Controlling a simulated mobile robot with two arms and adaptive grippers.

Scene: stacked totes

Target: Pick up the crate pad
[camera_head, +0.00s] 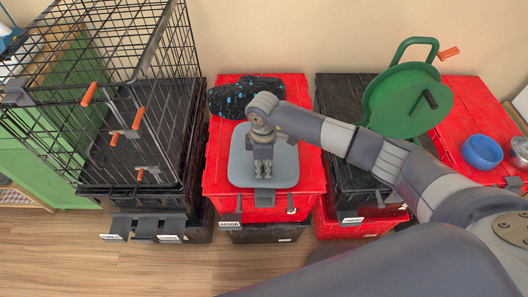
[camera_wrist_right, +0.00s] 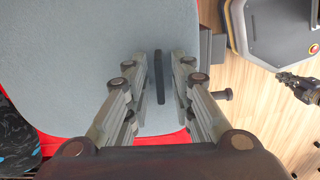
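The crate pad, which I take to be the flat grey-blue pad with rounded corners (camera_head: 240,170), lies on a red tote lid in the middle of the head view. It fills much of the right wrist view (camera_wrist_right: 60,60). A thin dark bar (camera_wrist_right: 158,78) shows on it there, like a handle. My right gripper (camera_head: 263,172) is over the pad, pointing down. In the right wrist view its fingers (camera_wrist_right: 160,62) are apart, one on each side of the bar, with gaps showing. Whether the fingertips touch the pad is hard to tell.
A dark blue-spotted item (camera_head: 235,95) lies behind the pad on the red tote (camera_head: 222,192). A black wire crate (camera_head: 130,60) with orange latches stands left. Right are a black tote (camera_head: 335,95), a round green object (camera_head: 395,100) and a blue bowl (camera_head: 481,152). Floor in front is clear.

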